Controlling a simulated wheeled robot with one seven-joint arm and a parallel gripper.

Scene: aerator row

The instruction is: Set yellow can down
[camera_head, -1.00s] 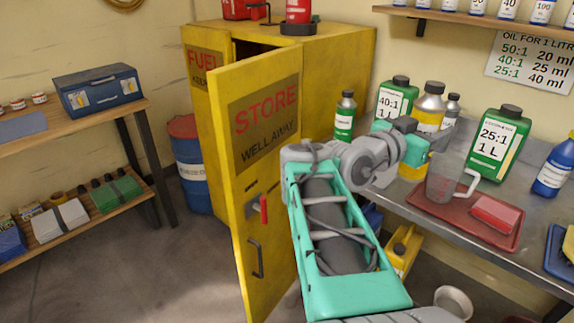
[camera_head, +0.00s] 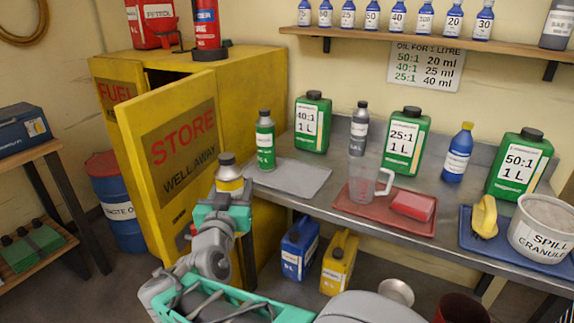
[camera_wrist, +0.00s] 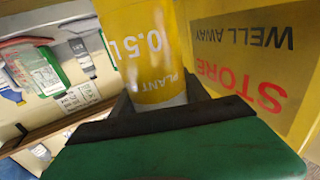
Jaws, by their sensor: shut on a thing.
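The yellow can (camera_head: 229,184) has a grey cap and a pale band. My gripper (camera_head: 224,200) is shut on it and holds it roughly upright in the air, in front of the yellow cabinet's open door and left of the bench's end. In the wrist view the can (camera_wrist: 150,45) shows "0.5 L" and "PLANT" lettering between the fingers (camera_wrist: 160,112). The fingers hide its lower part in the head view.
The cabinet door (camera_head: 170,160) reads "STORE WELL AWAY" and stands ajar close behind the can. Green bottles (camera_head: 312,125), a jug (camera_head: 365,185) and a red tray (camera_head: 385,222) are on the bench. A blue can (camera_head: 299,248) and another yellow can (camera_head: 338,264) stand below.

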